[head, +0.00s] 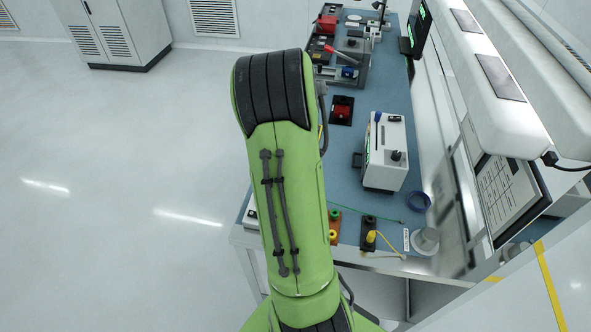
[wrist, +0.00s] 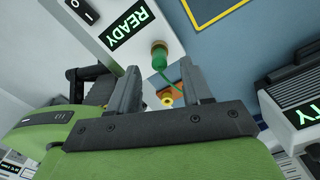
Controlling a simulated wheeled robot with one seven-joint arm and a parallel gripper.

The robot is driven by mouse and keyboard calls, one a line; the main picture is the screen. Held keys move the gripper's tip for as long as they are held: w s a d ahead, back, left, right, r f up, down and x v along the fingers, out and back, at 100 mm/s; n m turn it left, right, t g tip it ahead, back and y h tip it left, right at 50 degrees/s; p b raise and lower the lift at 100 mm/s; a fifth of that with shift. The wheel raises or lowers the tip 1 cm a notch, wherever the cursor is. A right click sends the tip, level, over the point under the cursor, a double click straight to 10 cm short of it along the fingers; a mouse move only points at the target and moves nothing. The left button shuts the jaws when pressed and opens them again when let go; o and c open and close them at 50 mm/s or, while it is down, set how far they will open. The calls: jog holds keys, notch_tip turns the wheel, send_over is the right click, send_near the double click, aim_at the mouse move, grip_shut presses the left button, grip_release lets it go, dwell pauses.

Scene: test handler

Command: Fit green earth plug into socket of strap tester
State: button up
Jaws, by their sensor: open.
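A green cord runs from the plug. My gripper (wrist: 160,70) is open, with a finger either side of the plug's line and a visible gap to each. My arm hides the gripper and plug in the head view.
An orange holder (head: 334,226) and a black holder with a yellow plug (head: 370,235) stand at the bench's near end. A blue coil (head: 417,202) and a grey round stand (head: 425,240) are to the right. Other equipment fills the far end.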

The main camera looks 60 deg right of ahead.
notch_tip(320, 180, up, 12)
jog(key=p, duration=0.1)
jog(key=shift+f, duration=0.15)
dwell(0.8)
